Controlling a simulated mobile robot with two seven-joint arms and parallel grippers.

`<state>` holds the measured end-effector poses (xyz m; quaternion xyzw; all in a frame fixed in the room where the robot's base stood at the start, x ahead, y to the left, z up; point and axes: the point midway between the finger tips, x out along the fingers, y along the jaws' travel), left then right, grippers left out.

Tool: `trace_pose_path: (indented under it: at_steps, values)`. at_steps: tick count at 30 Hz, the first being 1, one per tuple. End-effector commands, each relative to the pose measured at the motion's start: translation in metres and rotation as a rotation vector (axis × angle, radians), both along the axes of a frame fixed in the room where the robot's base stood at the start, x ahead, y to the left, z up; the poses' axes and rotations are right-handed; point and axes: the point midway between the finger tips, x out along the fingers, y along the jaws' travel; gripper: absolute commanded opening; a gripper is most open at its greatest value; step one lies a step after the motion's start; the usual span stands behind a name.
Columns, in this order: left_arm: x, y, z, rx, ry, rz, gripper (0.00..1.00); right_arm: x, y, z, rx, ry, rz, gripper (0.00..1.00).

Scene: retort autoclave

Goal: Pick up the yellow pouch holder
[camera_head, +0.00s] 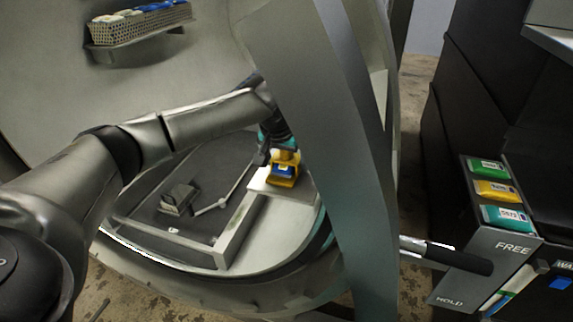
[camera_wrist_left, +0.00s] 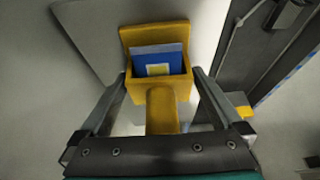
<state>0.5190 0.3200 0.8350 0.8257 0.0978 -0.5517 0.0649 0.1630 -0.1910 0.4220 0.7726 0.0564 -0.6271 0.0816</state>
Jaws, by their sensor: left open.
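The yellow pouch holder (camera_head: 284,170) stands on a light ledge inside the round chamber in the head view. A blue pouch with a pale label sits in it. In the left wrist view the holder (camera_wrist_left: 160,92) is upright in the picture, with its yellow handle (camera_wrist_left: 162,112) pointing toward my palm. My left gripper (camera_head: 270,153) is at the holder; in the wrist view its open fingers (camera_wrist_left: 160,88) lie on either side of the handle, close to the holder's body. I cannot tell whether they touch it. My right gripper is not in view.
A perforated basket (camera_head: 140,27) is at the upper left. A grey rack (camera_head: 480,262) marked FREE and HOLD holds coloured pouches at the right, beside a dark handle (camera_head: 460,258).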

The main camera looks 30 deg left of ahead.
Motion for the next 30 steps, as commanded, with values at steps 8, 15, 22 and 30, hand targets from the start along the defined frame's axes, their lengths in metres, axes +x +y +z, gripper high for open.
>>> trace_pose_path:
  at_steps: [8,15,22,30]
  values:
    - [0.0,-0.0001,0.0004,0.0,0.0,0.0,0.76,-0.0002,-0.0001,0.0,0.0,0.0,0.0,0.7]
    - [-0.0001,0.0,0.0004,0.0,0.0,0.0,0.49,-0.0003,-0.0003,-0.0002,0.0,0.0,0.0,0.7]
    - [-0.0001,0.0001,0.0004,0.0,0.0,0.0,0.23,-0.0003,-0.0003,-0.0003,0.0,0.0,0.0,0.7]
    - [0.0004,0.0001,0.0014,-0.001,-0.002,0.001,0.11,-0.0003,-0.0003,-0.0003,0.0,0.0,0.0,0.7]
